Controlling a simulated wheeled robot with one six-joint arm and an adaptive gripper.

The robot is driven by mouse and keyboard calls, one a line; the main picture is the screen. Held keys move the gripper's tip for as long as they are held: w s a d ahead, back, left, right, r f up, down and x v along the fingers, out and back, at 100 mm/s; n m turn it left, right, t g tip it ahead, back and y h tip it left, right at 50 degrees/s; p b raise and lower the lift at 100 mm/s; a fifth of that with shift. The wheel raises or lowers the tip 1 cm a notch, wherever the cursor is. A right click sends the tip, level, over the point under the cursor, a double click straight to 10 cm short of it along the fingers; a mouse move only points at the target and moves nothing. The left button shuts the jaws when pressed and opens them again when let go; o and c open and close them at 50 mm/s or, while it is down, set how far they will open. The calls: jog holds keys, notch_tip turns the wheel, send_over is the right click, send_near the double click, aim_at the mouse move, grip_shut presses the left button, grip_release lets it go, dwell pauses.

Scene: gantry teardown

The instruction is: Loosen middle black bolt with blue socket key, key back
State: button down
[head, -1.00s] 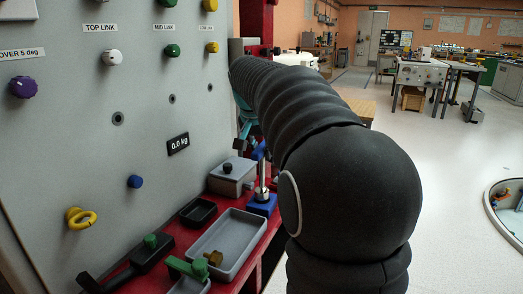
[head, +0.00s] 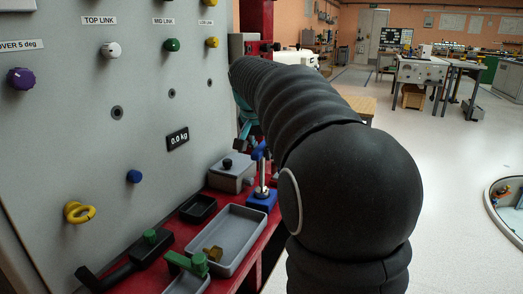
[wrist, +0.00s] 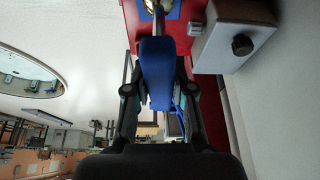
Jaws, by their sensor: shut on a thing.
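The blue socket key has a blue handle (wrist: 157,72) in the wrist view, with a metal shaft leading up to a round metal end at the blue holder (wrist: 172,8). My gripper (wrist: 160,90) is shut on the handle, one finger on each side. In the head view the key (head: 261,172) stands upright at its blue holder (head: 262,201); whether it is still seated cannot be told. Three small dark round fittings show on the grey panel. The middle one (head: 172,93) may be the middle black bolt. My arm hides most of my gripper in the head view.
A grey box with a black knob (head: 228,163) stands close beside the key. A small black tray (head: 198,209), a grey tray (head: 232,250) and green-knobbed tools (head: 150,237) lie on the red ledge (head: 262,240). Yellow and blue pegs stick out of the panel.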

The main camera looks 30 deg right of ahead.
jog(key=shift+f+b, duration=0.9)
jog(key=shift+f, duration=0.45)
jog(key=c, duration=0.9)
grip_release()
jog(key=v, duration=1.2)
notch_tip(320, 180, up, 4)
jog(key=p, duration=0.4)
